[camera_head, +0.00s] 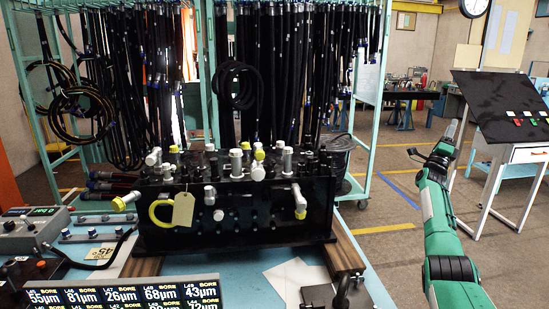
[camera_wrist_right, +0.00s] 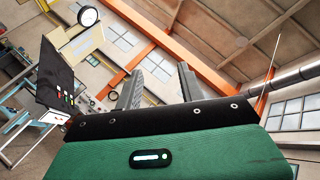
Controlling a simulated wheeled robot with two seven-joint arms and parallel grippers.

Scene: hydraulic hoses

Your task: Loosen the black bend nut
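A black manifold block (camera_head: 240,215) stands on the bench, with several silver and yellow-capped fittings on its top and front. A silver bent fitting (camera_head: 299,200) sticks out at its front right, and another bent fitting (camera_head: 126,200) with a yellow end sticks out at its left. I cannot pick out the black bend nut against the black block. My right gripper (camera_head: 418,154) is raised to the right of the block, well apart from it. In the right wrist view its two fingers (camera_wrist_right: 160,88) are spread with nothing between them. My left gripper is not in view.
Hoses hang on a green rack (camera_head: 208,60) behind the block. A control box (camera_head: 35,228) and a bore-size display (camera_head: 125,295) stand at the left front. A dark fixture (camera_head: 343,292) lies at the front right. A slanted black panel (camera_head: 505,105) stands far right.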

